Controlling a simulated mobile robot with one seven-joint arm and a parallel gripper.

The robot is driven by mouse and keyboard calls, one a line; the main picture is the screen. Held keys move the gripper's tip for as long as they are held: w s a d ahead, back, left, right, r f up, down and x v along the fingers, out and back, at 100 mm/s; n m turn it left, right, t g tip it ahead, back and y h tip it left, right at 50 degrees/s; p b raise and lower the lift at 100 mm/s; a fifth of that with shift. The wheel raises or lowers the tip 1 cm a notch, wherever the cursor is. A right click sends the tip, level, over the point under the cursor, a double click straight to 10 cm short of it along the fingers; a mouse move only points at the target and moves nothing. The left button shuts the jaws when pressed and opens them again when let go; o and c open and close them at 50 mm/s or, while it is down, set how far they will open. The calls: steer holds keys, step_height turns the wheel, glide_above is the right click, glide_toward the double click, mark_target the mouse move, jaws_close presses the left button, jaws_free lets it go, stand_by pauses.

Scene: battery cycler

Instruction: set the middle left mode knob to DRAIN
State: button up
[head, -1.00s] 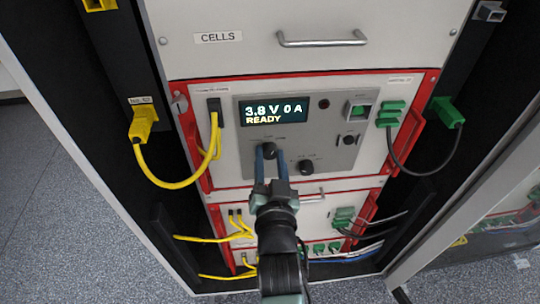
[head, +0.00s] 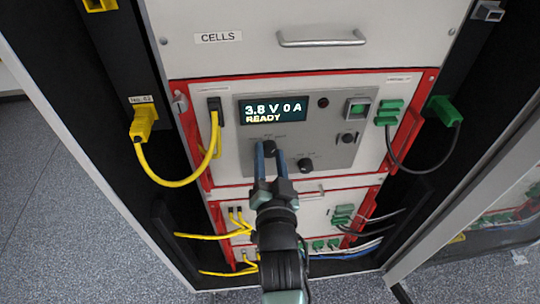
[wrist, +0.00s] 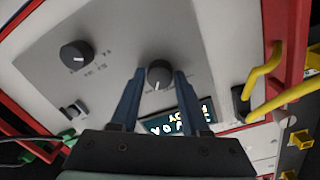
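The instrument panel (head: 340,160) carries two black round knobs below a lit display (head: 272,109) reading "3.8 V 0 A READY". The upper left knob (head: 269,148) is between my fingertips; it also shows in the wrist view (wrist: 159,72), with its white pointer line toward the display. My gripper (head: 270,154) is open, with one blue finger on each side of this knob. In the wrist view a narrow gap seems to show beside the knob; contact is not clear. The labels around the knob are too small to read.
A second knob (head: 305,165) sits just to the lower right. A green switch (head: 357,108) and green connectors (head: 389,112) are at the right. A yellow cable (head: 180,185) loops at the left. A drawer handle (head: 322,39) is above.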

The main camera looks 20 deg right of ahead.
steer(key=o, duration=0.3)
steer(key=v, duration=1.3)
steer(key=shift+p, duration=0.35)
